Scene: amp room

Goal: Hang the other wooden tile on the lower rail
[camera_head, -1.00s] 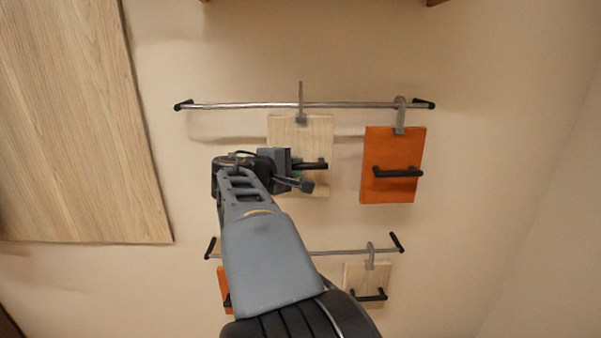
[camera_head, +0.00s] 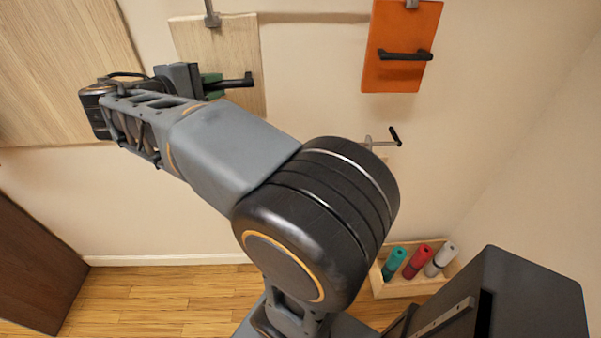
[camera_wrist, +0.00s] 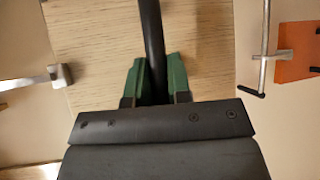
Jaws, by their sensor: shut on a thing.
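My gripper (camera_head: 212,84) is shut on the black handle (camera_head: 238,82) of a pale wooden tile (camera_head: 225,45) at the upper left of the head view. In the wrist view the green fingers (camera_wrist: 157,80) close on both sides of the handle (camera_wrist: 152,40), with the tile (camera_wrist: 210,45) behind. The tile's metal hook (camera_head: 211,15) runs out of the head view; whether it touches the upper rail cannot be seen. The lower rail (camera_wrist: 265,25) shows in the wrist view, with an orange tile (camera_wrist: 297,52) hooked on it. My arm hides most of that rail in the head view.
Another orange tile (camera_head: 402,45) with a black handle hangs at the upper right. The lower rail's right bracket (camera_head: 394,136) sticks out beside my arm. A wooden crate (camera_head: 400,288) with several rolls stands on the floor. A large wood panel (camera_head: 55,70) is at the left.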

